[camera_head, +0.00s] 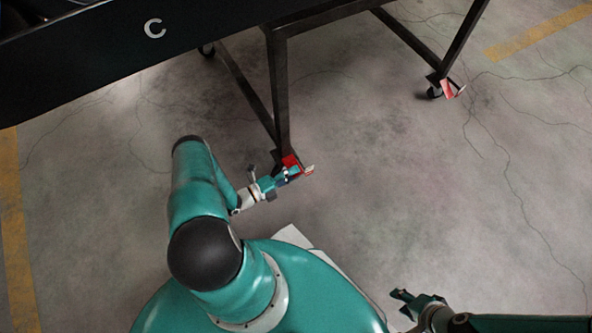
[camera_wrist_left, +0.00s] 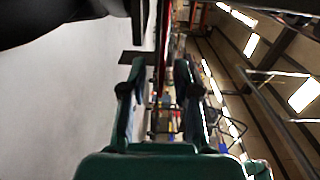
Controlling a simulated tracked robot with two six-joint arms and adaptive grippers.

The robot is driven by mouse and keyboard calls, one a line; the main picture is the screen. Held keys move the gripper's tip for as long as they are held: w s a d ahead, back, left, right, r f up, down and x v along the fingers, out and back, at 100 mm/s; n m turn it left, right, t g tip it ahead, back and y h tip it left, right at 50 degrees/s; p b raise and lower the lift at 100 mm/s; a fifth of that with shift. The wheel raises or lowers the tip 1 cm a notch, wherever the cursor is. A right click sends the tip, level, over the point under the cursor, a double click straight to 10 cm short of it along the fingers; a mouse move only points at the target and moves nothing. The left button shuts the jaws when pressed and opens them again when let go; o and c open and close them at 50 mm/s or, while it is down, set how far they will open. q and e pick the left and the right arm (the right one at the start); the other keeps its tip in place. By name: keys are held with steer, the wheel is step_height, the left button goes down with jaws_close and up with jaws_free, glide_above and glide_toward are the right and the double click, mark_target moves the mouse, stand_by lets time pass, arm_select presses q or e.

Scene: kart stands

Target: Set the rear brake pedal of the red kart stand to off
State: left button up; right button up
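The kart stand has a dark frame (camera_head: 280,90) and a black top panel marked C (camera_head: 120,40). At the foot of its near leg is a red brake part (camera_head: 290,160) with a pale-tipped pedal plate (camera_head: 309,169). My left gripper (camera_head: 292,173) is right at this pedal, low over the floor. In the left wrist view its fingers (camera_wrist_left: 158,85) are apart, with a thin red and dark edge (camera_wrist_left: 161,50) beyond and between them. I cannot tell whether they touch it. My right gripper (camera_head: 402,300) is open and empty, away from the stand.
Another leg at the right has a caster (camera_head: 435,92) with a red and white pedal (camera_head: 452,89). The cracked concrete floor (camera_head: 420,190) between the arms is clear. Yellow lines mark the floor.

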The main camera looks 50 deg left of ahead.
arm_select(q)
steer(key=v, duration=1)
